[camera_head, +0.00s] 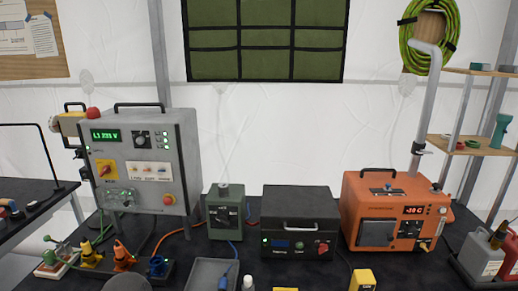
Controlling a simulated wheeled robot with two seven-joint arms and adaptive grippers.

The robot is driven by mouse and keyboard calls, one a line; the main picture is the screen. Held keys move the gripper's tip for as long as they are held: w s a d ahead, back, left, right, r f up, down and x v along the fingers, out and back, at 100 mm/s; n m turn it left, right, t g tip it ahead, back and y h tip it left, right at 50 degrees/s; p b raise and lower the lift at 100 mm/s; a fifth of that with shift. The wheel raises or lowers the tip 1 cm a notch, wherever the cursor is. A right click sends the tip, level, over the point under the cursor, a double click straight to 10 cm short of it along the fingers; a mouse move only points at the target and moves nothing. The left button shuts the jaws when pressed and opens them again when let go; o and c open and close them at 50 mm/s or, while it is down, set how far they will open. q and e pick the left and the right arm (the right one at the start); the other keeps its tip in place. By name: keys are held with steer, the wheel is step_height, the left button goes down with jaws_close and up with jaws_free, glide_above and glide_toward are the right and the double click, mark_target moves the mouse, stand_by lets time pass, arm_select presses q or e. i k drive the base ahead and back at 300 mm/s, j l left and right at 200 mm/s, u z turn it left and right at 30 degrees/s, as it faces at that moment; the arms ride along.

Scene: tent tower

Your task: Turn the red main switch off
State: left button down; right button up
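A large grey control cabinet (145,160) stands at the left of the dark table. On its front left is a red rotary switch (104,170) on a yellow plate, which looks like the main switch. Its handle is slanted, but its on or off position is too small to read. The cabinet's green display (105,135) is lit and shows a voltage reading. A red round button (168,199) sits at its lower right. A red dome (93,113) is on its top left. Neither of my grippers is in view.
Right of the cabinet stand a small green-grey box (226,212), a black box (297,222) and an orange unit (395,215) with a pipe. Colored plugs (124,257) and cables lie before the cabinet. A grey tray (212,274) is at the front.

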mark_target(106, 169)
steer(key=u, duration=1.35)
steer(key=i+j+z, duration=0.1)
steer(key=j, duration=0.25)
steer(key=i+j, duration=0.2)
steer(key=j, duration=0.15)
steer(key=i+j+z, duration=0.15)
steer(key=j, duration=0.15)
